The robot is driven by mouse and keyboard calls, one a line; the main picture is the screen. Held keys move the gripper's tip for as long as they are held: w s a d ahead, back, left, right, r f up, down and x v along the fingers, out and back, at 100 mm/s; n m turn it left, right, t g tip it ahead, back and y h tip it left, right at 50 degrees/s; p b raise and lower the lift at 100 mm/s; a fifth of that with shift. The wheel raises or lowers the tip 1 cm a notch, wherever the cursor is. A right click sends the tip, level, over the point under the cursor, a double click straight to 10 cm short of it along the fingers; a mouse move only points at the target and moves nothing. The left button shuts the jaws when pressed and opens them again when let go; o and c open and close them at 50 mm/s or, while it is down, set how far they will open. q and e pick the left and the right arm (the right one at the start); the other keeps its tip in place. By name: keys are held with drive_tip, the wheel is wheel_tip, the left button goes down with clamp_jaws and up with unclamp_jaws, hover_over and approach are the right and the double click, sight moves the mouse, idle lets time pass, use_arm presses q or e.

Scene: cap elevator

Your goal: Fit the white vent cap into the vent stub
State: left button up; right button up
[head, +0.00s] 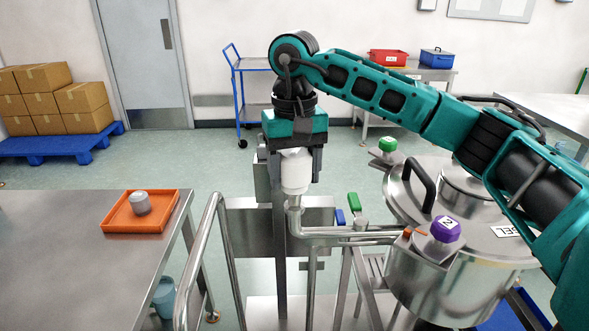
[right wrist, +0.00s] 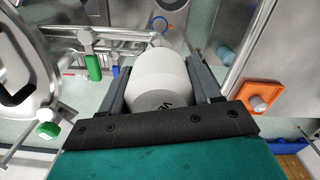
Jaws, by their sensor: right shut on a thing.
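The white vent cap (head: 295,173) hangs below my right gripper (head: 292,160), whose two fingers are shut on its sides. In the right wrist view the cap (right wrist: 160,80) sits between the fingers (right wrist: 162,92) and bears a dark mark. In the head view a metal pipe end (head: 294,203), which looks like the vent stub, shows directly under the cap, at the left end of a horizontal pipe. The cap hides the top of it, so I cannot tell if they touch. My left gripper is not in view.
A steel vessel (head: 460,275) with a black handle stands right, beside a purple knob marked 2 (head: 446,229). A green-handled valve (head: 354,202) is near the pipe. A handrail (head: 205,245) stands left. An orange tray (head: 165,221) holding a grey cap (head: 140,203) lies on the left table.

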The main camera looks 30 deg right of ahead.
sight(294, 152)
drive_tip(key=shift+f+b, duration=0.9)
drive_tip(key=shift+f, duration=0.6)
idle(0.5)
drive_tip(key=o, duration=1.1)
drive_tip(key=shift+r, duration=0.15)
drive_tip(key=shift+r+p, duration=1.8)
drive_tip(key=shift+r, duration=0.45)
drive_tip(key=shift+r+p, duration=0.5)
drive_tip(key=shift+r, duration=0.7)
